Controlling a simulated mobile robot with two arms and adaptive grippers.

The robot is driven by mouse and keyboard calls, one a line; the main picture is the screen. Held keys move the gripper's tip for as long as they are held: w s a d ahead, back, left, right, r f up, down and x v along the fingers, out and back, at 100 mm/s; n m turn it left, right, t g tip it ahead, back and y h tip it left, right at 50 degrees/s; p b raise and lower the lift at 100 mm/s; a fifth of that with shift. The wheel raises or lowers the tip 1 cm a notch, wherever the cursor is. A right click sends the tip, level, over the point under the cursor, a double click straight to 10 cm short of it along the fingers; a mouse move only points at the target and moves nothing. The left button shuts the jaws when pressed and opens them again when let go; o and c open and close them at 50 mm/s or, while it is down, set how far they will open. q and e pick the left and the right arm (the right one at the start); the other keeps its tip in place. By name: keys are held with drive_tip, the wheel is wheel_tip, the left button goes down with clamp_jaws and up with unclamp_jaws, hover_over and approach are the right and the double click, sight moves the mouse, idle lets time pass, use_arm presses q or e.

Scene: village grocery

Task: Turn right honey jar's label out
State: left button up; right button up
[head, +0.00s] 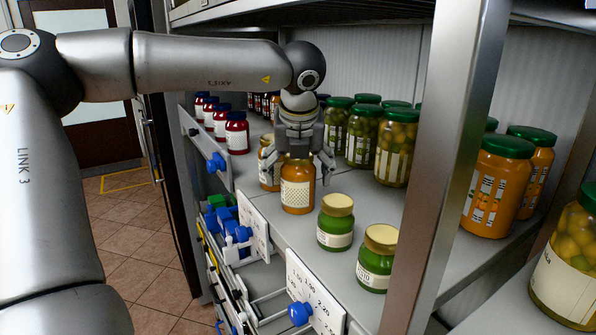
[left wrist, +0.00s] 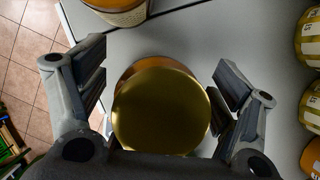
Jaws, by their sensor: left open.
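The right honey jar (head: 297,190) is amber and stands upright near the shelf's front edge. A pale patterned label on it shows toward the head camera. My left gripper (head: 300,166) is open above it, fingers on either side of its top. The gripper hides the lid in the head view. In the left wrist view the jar's gold lid (left wrist: 161,111) lies between the open fingers (left wrist: 163,90), with gaps on both sides. Another honey jar (head: 267,169) stands behind and to the left, partly hidden by the gripper. My right gripper is not in view.
Two green jars with gold lids (head: 335,225) (head: 377,261) stand in front and to the right. Green-lidded olive jars (head: 396,152) stand behind. Red jars (head: 237,135) are at the left. A metal post (head: 440,150) rises at the right. Price-card holders (head: 314,298) line the front edge.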

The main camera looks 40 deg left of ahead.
use_arm(q)
drive_tip(key=v, duration=0.4)
drive_tip(key=shift+r, duration=0.4)
drive_tip(key=s+d, duration=0.8)
drive_tip(key=shift+s+d, duration=0.35)
drive_tip(key=shift+s, duration=0.05)
